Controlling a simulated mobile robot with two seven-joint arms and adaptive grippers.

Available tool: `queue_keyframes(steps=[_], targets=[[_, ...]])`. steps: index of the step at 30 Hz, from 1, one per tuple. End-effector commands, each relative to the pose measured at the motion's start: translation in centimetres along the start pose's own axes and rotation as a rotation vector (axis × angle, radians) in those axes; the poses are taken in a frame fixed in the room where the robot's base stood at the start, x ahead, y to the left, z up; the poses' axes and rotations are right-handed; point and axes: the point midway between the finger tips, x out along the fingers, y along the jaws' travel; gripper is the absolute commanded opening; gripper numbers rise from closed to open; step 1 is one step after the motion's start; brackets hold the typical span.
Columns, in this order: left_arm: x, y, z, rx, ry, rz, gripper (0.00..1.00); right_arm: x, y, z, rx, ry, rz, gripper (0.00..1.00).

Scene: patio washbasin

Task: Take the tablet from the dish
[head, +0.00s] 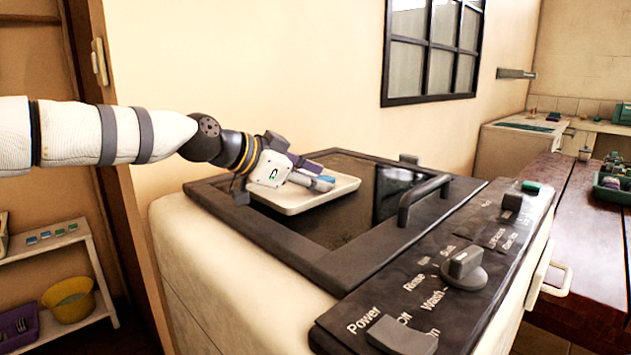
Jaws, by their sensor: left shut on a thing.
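The white dish (346,187) sits on the dark lid of a white washing machine. My left gripper (324,181) reaches in from the left, low over the dish. It is shut on a small blue piece at its fingertips, which looks like the tablet (328,178). The fingers hide part of the tablet, and I cannot tell whether it still touches the dish. A purplish piece shows just behind the fingers, too small to name. My right gripper is not in view.
The lid's raised handle (422,198) and the control panel with a knob (464,267) lie right of the dish. A wall stands behind. A shelf (55,243) with small tablets and a yellow bowl (70,299) is at left. A green crate (612,194) is far right.

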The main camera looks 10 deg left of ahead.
Motion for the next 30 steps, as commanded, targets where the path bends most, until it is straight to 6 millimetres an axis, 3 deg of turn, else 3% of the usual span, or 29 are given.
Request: queue_keyframes(steps=[3, 11, 18, 24, 30], targets=[[-1.1, -0.6, -2.2, 0.004, 0.005, -0.004, 0.08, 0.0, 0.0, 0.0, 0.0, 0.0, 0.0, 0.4], [-9.4, -1.0, -6.2, 0.006, 0.016, -0.011, 0.08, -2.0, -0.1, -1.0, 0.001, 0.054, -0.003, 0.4], [-15.7, -0.1, -5.9, 0.005, 0.016, -0.01, 0.07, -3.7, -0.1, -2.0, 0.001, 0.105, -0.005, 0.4], [-17.9, 0.2, -5.5, 0.003, 0.011, -0.008, 0.07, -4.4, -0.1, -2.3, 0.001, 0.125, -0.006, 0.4], [-18.1, 0.3, -5.2, 0.001, 0.008, -0.004, 0.07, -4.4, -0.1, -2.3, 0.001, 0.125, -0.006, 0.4]])
